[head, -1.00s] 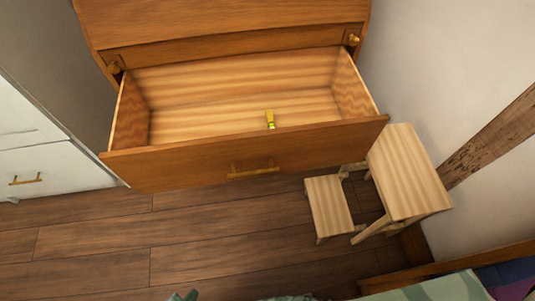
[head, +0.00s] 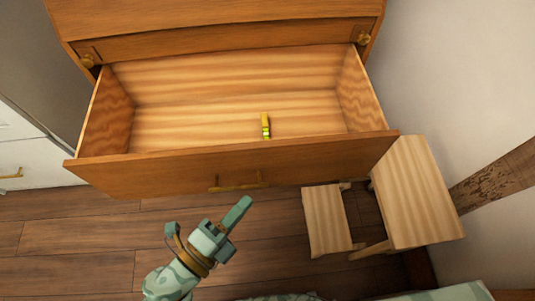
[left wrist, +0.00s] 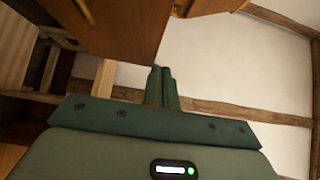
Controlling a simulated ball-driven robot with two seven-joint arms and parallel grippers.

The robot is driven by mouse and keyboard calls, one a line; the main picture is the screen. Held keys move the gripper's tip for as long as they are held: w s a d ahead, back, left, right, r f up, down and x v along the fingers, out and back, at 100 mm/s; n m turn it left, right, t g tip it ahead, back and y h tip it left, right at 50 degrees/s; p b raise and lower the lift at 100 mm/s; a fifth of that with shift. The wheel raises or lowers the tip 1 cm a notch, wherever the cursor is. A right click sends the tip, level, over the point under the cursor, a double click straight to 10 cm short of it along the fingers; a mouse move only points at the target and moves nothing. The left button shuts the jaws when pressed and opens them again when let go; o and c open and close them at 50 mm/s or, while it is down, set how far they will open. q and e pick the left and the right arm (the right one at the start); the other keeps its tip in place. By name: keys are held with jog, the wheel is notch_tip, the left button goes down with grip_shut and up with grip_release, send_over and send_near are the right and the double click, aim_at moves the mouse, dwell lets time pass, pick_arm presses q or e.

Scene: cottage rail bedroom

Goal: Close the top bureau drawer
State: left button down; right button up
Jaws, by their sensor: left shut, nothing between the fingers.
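The top bureau drawer (head: 320,160) is pulled well out of the wooden bureau (head: 220,20). A brass bar handle (head: 240,186) is on its front. A small yellow object (head: 265,125) lies inside on the drawer floor. My left gripper (head: 238,213) is shut and empty, in front of and below the drawer front near the handle, with a visible gap in the head view. In the left wrist view the shut fingers (left wrist: 161,86) point up toward a brown wooden panel (left wrist: 125,25), probably the drawer. My right gripper is not in view.
A light wooden step stool (head: 415,190) stands right of the drawer by the white wall. A white cabinet (head: 30,165) stands at the left. Bare plank floor (head: 80,235) lies in front. A bed corner (head: 450,293) shows at the bottom right.

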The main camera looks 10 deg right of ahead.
aim_at(277, 148)
pick_arm(q)
jog(key=x, duration=0.3)
jog(key=w+a+x, duration=0.1)
jog(key=x, duration=0.6)
jog(key=shift+w+a+f, duration=0.15)
jog(key=shift+w, duration=0.8)
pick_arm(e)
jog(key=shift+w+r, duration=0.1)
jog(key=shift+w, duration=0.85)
